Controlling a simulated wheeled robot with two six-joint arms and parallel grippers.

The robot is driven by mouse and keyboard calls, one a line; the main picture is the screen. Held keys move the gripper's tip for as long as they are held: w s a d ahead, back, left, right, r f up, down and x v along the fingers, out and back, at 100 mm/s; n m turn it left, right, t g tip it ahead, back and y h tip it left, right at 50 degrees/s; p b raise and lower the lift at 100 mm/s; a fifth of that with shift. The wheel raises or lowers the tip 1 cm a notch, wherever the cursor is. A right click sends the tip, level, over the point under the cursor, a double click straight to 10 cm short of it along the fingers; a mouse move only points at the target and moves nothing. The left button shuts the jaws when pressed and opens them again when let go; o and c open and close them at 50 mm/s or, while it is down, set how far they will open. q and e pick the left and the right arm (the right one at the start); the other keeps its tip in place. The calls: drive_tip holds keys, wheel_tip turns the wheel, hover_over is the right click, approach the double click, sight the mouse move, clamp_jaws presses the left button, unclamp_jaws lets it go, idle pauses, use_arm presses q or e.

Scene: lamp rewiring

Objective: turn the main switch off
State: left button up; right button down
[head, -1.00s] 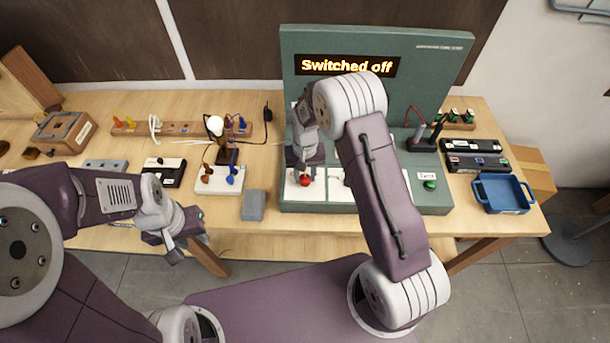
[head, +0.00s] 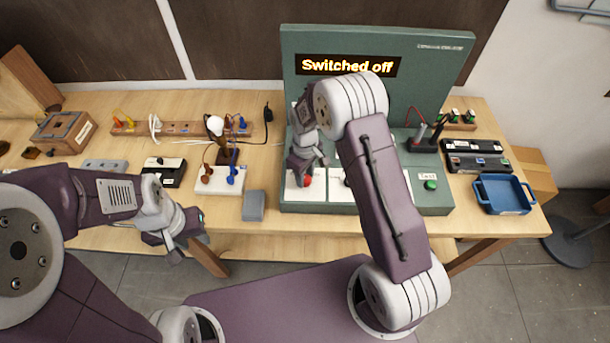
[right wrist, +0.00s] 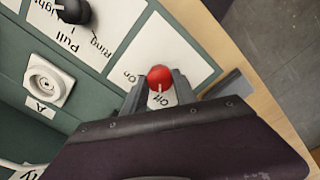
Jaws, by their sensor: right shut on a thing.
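The main switch is a lever with a red knob (head: 307,181) on a white plate at the left front of the green test board (head: 405,200). In the right wrist view the red knob (right wrist: 160,76) stands at the "Off" end of the plate, between my fingertips. My right gripper (head: 304,174) is shut on the switch lever; its fingers (right wrist: 158,90) hide part of the lever. The board's display (head: 347,66) reads "Switched off". My left gripper (head: 176,246) hangs in front of the table, away from the board; its finger opening is unclear.
A lamp (head: 216,127) and a white block with coloured plugs (head: 222,180) stand left of the board. A grey block (head: 254,205) lies close to its left edge. A blue tray (head: 503,194) and black cases (head: 475,157) are on the right. A green test button (head: 430,185) is on the board.

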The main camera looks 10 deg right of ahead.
drive_tip(key=shift+w+r+n, duration=0.15)
drive_tip(key=shift+n, duration=0.35)
drive_tip(key=c, duration=1)
unclamp_jaws()
wheel_tip(320, 180, up, 9)
drive_tip(key=b, duration=0.2)
